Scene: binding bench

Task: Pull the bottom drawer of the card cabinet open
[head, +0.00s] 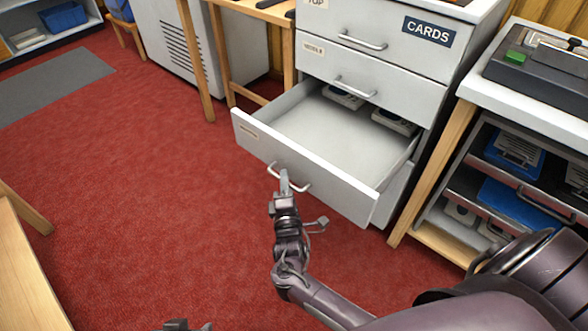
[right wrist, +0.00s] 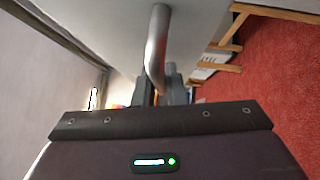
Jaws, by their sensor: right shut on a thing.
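The grey card cabinet (head: 388,68) stands at the top centre of the head view, with a CARDS sign on its upper drawer. Its bottom drawer (head: 318,167) stands far out from the body, its inside floor bare in front and small boxes (head: 343,97) at the back. My right gripper (head: 284,184) is shut on the drawer's bar handle (head: 300,188) at the middle of the front. The right wrist view shows the handle (right wrist: 157,45) running down to the fingers. My left gripper (head: 188,325) barely shows at the bottom edge; its jaws are mostly cut off.
The two upper drawers are shut. At right, a white-topped bench (head: 520,95) holds a dark machine above shelves with blue items. A wooden table (head: 25,270) edges in at left. Red carpet (head: 150,180) is clear in front of the cabinet.

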